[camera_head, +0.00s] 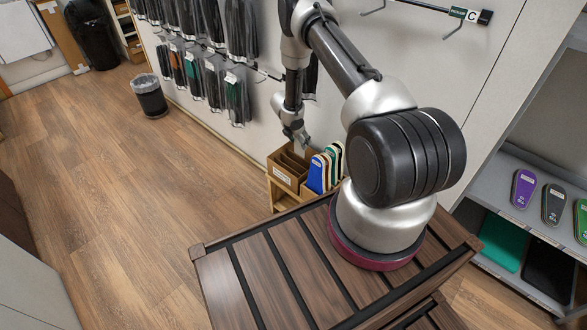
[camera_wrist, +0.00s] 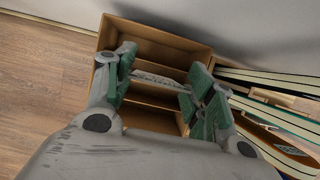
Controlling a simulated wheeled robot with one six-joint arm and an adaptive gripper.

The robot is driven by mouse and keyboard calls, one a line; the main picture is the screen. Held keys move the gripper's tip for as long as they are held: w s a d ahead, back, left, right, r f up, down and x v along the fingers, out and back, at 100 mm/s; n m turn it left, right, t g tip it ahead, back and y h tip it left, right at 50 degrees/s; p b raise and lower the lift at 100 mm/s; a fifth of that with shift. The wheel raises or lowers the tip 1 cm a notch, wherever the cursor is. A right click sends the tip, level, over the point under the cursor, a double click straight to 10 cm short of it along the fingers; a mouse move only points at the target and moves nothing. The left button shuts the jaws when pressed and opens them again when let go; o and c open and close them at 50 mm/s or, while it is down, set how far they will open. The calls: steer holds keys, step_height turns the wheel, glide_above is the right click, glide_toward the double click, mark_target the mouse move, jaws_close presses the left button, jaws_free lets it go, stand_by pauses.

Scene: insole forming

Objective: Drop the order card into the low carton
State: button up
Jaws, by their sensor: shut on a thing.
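The low carton (camera_head: 286,178) is an open brown box with dividers and a white label on its front. It stands on a small wooden stand against the wall, beyond my base. In the wrist view the carton (camera_wrist: 203,45) lies open below my gripper, with dividers showing across it. My gripper (camera_wrist: 158,82) is shut on the order card (camera_wrist: 155,79), a thin pale strip with dark print seen nearly edge-on between the green-padded fingers. The card is over the carton's opening. In the head view my gripper (camera_head: 299,140) points down just above the carton; the card is hard to make out there.
Coloured insoles (camera_head: 319,174) stand upright right beside the carton. Bagged goods (camera_head: 235,95) hang on wall racks behind. A shelf at the right holds more insoles (camera_head: 523,188). A bin (camera_head: 150,98) stands on the open floor at left.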

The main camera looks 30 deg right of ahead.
mark_target(299, 147)
steer(key=shift+f, duration=2.15)
steer(key=o, duration=0.7)
steer(key=v, duration=1.2)
